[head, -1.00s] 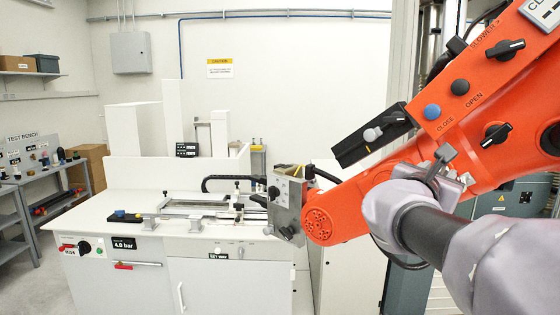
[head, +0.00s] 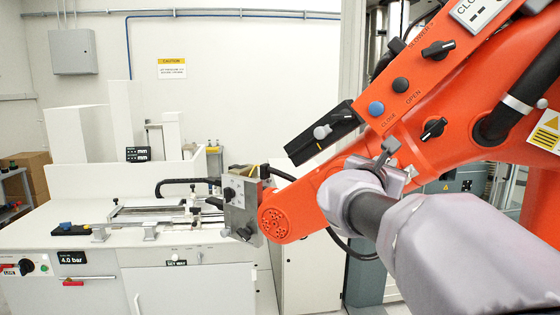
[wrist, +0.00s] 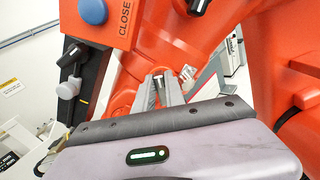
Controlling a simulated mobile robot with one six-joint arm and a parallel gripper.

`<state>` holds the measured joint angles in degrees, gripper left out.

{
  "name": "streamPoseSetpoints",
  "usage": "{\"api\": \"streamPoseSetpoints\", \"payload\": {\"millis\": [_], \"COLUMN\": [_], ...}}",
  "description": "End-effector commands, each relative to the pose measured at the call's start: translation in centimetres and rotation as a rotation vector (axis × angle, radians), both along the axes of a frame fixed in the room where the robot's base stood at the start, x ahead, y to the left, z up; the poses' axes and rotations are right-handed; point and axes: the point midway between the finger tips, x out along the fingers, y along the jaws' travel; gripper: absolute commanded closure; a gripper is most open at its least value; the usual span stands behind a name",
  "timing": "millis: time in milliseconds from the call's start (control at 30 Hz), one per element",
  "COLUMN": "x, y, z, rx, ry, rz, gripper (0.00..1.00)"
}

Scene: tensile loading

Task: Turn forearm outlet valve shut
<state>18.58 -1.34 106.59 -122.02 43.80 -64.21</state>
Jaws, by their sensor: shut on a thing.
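The orange forearm (head: 312,185) of the machine slants across the right of the head view. My gripper (head: 389,150) is at its lower side, beside the lower black knob (head: 434,128) but apart from it. In the wrist view my gripper's (wrist: 160,80) two grey fingers are closed together against the orange surface. The gripper is shut on a small part there, apparently the outlet valve handle; the fingers hide most of it, so its turn angle cannot be told. A small dark and white piece (wrist: 187,73) shows just right of the fingertips.
A blue button (head: 376,109) marked CLOSE and a black button (head: 400,85) marked OPEN are above my gripper. A black box with a grey knob (head: 322,131) projects left. A white bench (head: 80,222) with a metal fixture (head: 240,203) stands left. Orange links crowd the right.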

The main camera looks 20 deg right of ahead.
Motion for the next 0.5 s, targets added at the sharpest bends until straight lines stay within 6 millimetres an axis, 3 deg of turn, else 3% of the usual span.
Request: {"api": "streamPoseSetpoints", "payload": {"millis": [500], "x": [-0.38], "y": [-0.27], "z": [-0.78], "rx": [0.21], "ry": [-0.287], "rz": [0.0], "gripper": [1.0]}}
